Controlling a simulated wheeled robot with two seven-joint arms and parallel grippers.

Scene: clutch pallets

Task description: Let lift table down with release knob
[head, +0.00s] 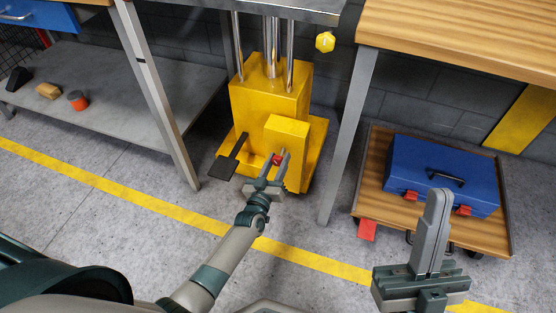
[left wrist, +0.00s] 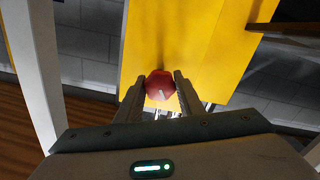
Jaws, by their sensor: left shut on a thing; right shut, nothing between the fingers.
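The lift table's yellow base (head: 262,105) stands on the floor, with shiny columns (head: 272,48) rising to a grey top (head: 262,8) at the upper edge. A red release knob (head: 277,160) sits on the yellow housing (head: 288,138), and it also shows in the left wrist view (left wrist: 160,85) with a pale mark on its face. My left gripper (head: 276,166) is shut on the knob, one finger on each side of it. A black pedal (head: 222,167) sticks out left of the housing. My right gripper (head: 439,205) is shut and empty, at the lower right.
A blue toolbox (head: 440,172) rests on a wooden dolly (head: 385,150) at the right. Workbench legs (head: 160,105) (head: 347,140) stand on both sides of the lift. A lower shelf (head: 110,100) at the left holds small items. A yellow floor line (head: 140,200) crosses open floor.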

